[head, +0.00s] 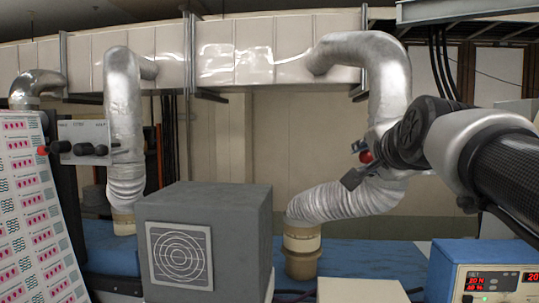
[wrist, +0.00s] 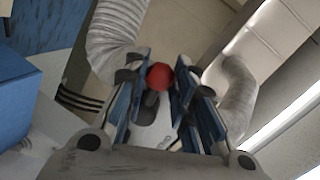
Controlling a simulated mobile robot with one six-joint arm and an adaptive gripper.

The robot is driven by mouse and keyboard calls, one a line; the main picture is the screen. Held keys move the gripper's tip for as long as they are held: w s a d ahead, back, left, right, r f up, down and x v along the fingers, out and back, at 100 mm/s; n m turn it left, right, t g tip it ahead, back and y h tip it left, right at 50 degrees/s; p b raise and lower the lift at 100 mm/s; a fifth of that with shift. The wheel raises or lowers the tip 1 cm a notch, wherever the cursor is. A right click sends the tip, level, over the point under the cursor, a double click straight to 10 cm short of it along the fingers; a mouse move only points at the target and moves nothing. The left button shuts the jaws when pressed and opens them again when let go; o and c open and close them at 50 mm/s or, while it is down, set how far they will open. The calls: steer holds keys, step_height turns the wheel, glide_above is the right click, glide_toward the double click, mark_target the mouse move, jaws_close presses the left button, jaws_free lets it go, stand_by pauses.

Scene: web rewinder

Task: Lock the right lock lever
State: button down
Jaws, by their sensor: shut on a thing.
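The right lock lever shows its red ball knob (wrist: 160,77) in the wrist view, between the blue-padded fingers of my gripper (wrist: 159,84). My gripper is shut on it. A short dark stem runs from the knob toward a pale plate behind the fingers. In the head view the red knob (head: 366,157) shows at my gripper (head: 358,165), in front of the right silver duct. The rest of the lever and its mount are hidden by my arm and gripper, so I cannot tell the lever's angle.
A control box (head: 88,131) with black knobs and another red knob (head: 42,150) stands at the left. A grey block (head: 205,205) is at front centre. Silver ducts (head: 370,62) rise behind. A blue display unit (head: 480,270) sits at front right. A printed web (head: 35,210) fills the left edge.

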steer(key=shift+f, duration=0.1)
steer(key=c, duration=1.3)
jaws_free()
steer(key=v, duration=1.2)
steer(key=shift+s, duration=0.1)
